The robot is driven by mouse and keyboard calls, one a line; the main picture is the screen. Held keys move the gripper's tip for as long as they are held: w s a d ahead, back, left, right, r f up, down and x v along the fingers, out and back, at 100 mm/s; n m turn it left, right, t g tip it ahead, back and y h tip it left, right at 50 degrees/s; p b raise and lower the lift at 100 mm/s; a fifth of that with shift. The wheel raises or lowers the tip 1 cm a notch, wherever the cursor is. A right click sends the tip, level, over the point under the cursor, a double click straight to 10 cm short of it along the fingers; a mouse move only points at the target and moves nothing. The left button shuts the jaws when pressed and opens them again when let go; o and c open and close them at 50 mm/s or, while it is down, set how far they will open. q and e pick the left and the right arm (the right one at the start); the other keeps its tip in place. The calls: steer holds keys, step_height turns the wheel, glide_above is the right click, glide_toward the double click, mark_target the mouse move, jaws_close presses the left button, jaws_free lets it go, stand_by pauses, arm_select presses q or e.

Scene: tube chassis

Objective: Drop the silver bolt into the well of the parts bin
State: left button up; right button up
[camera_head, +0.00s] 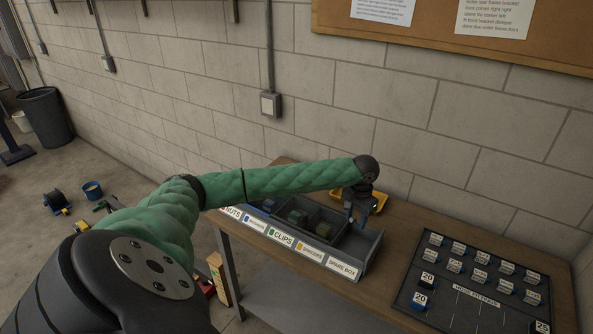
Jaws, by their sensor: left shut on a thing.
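The parts bin (365,257) is a long grey tray on the workbench, with labels along its front for nuts, clips, spacers and a spare box. My left gripper (356,219) points down over the right part of the bin, near the spare box end. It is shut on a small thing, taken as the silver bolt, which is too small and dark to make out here. Whether the fingertips are inside the well or above it is hard to tell. My right gripper is out of view.
Dark compartments in the bin hold small blocks, one greenish (297,216). A yellow-orange tray (379,201) stands behind the gripper by the wall. A dark hose fittings board (470,283) lies to the right. Bare wooden bench (398,250) separates bin and board.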

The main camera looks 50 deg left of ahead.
arm_select(q)
steer(key=shift+s+d+f, duration=0.15)
steer(key=shift+d+f, duration=0.05)
steer(key=shift+f, duration=0.4)
steer(key=f, duration=0.1)
steer(key=f+b, duration=0.1)
steer(key=f, duration=0.1)
steer(key=shift+w+a+f, duration=0.2)
steer(key=shift+a+f, duration=0.1)
steer(key=shift+f, duration=0.05)
steer(key=shift+f+b, duration=0.15)
steer(key=shift+b, duration=0.35)
steer(key=shift+s+d, duration=0.1)
steer(key=shift+d, duration=0.1)
steer(key=o, duration=1)
steer(key=shift+a, duration=0.1)
steer(key=shift+o, duration=0.2)
